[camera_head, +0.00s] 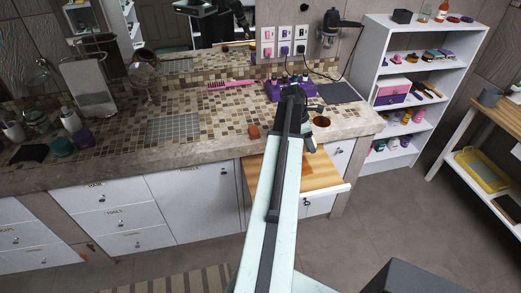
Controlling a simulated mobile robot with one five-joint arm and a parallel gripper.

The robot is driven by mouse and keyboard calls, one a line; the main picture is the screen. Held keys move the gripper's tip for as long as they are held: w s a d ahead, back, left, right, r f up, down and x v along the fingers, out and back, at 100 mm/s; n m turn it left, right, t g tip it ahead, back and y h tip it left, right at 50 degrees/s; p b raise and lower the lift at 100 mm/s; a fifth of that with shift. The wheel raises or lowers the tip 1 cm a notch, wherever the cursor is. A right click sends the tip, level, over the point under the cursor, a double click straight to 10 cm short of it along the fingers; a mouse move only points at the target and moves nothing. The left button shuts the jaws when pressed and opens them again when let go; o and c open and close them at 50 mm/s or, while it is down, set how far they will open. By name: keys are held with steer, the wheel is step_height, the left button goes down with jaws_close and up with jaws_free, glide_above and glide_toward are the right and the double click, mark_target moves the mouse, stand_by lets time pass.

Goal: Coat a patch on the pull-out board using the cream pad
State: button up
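The pull-out board (322,175) is a light wood slab with a pale front edge, drawn out below the counter. My arm crosses in front of it and hides its middle. My gripper (309,147) is small and dark at the end of the arm, above the board's back part near the counter edge. I cannot tell whether its fingers are open or shut, or whether they hold anything. I cannot make out the cream pad. A small reddish-brown block (253,131) sits at the counter's front edge, left of my arm.
The mosaic-tiled counter (205,125) has a purple holder (272,91), a pink comb (230,84) and a round copper-coloured opening or bowl (321,122). White drawers (190,200) stand below. A white shelf (415,75) is at right. The floor (395,215) right of the board is clear.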

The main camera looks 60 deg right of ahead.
steer(key=shift+w, duration=0.25)
steer(key=shift+s, duration=0.1)
